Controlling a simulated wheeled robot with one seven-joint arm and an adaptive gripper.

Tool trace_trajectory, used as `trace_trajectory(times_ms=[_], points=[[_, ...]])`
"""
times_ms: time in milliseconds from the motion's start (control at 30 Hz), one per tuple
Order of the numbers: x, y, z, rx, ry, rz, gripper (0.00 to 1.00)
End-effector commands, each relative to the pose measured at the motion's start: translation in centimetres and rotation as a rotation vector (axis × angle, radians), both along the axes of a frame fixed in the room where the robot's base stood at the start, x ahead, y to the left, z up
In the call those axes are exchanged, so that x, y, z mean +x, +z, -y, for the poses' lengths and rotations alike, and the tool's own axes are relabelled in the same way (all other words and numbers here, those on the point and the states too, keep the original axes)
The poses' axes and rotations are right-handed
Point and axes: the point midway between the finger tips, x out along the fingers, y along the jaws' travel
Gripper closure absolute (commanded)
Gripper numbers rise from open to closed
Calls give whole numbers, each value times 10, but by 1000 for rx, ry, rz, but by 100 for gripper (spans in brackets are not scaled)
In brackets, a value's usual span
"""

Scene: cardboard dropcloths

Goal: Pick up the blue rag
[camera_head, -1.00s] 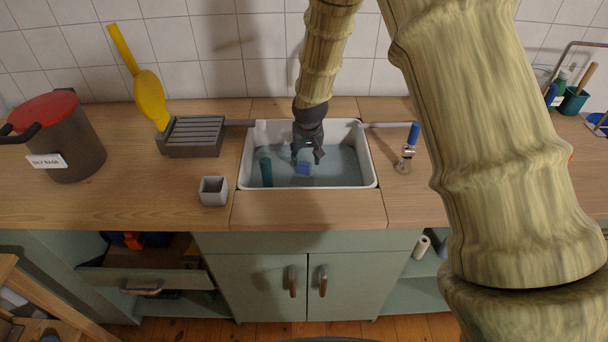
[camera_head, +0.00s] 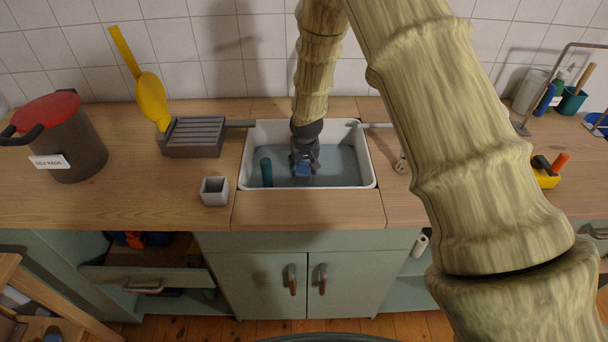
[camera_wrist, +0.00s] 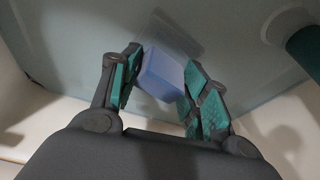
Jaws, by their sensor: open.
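The blue rag (camera_head: 303,172) is a small light-blue block-like shape in the sink (camera_head: 367,160). In the wrist view the blue rag (camera_wrist: 161,75) sits between the fingers of my gripper (camera_wrist: 160,92). The fingers have green pads and are spread to either side of it, the right one very near its edge; I cannot tell whether they touch. In the head view my gripper (camera_head: 304,168) reaches down into the sink over the rag and hides part of it.
A dark green cylinder (camera_head: 266,172) stands in the sink left of my gripper; it also shows in the wrist view (camera_wrist: 305,48). A grey square cup (camera_head: 214,191) stands left of the sink. A dark bin labelled OILY RAGS (camera_head: 70,140) stands at far left.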

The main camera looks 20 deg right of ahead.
Motion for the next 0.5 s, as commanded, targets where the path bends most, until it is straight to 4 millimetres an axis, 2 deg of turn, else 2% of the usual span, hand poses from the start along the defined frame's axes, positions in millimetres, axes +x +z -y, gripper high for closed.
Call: trace_trajectory(times_ms=[33,267,500], points=[[0,0,0,0,0,0,58],[0,0,0,0,0,0,100],[0,0,0,0,0,0,100]])
